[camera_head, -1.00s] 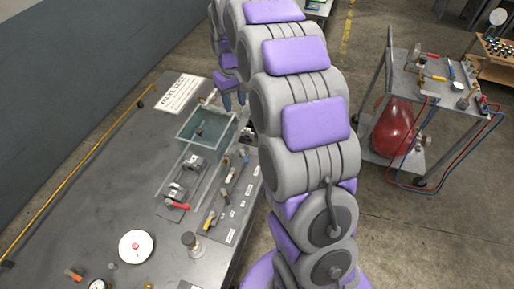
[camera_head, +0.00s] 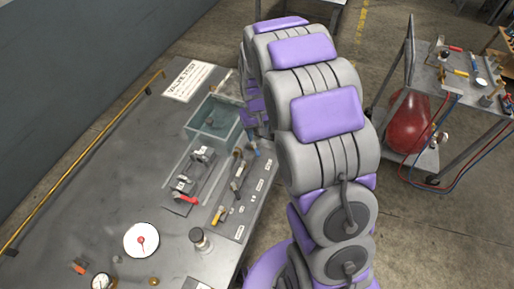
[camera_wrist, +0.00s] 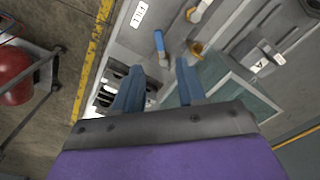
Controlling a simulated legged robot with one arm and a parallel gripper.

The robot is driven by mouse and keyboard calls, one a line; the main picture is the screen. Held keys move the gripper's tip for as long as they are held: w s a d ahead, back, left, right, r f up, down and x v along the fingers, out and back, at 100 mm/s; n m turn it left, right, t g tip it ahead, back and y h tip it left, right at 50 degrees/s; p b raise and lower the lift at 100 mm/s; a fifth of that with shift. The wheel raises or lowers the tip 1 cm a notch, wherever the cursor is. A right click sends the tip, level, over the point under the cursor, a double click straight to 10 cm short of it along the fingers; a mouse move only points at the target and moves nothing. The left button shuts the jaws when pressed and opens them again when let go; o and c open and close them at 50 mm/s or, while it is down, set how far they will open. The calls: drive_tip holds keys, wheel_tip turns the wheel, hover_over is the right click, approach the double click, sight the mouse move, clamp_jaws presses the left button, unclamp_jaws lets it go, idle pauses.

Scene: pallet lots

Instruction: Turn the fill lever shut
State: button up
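A blue-handled lever (camera_wrist: 160,44) shows in the wrist view beside a white label reading FILL (camera_wrist: 139,14); I take it as the fill lever. Its blue handle (camera_head: 253,149) also shows in the head view, at the far end of the valve panel. My gripper (camera_wrist: 160,67) is open and empty. The blue handle lies between and just beyond its two blue fingertips in the picture; whether they touch it cannot be told. In the head view my arm hides much of the gripper.
A brass handle (camera_wrist: 197,48) sits close to the right finger. The water tank (camera_head: 207,136) stands beside the panel. A red-handled valve (camera_head: 184,197), a white dial (camera_head: 141,240) and a gauge (camera_head: 101,281) are on the bench. A cart with a red tank (camera_head: 409,122) stands right.

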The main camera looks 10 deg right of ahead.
sight(257, 151)
wheel_tip(257, 151, down, 9)
drive_tip(key=shift+r+b, duration=0.1)
drive_tip(key=shift+b, duration=0.45)
clamp_jaws()
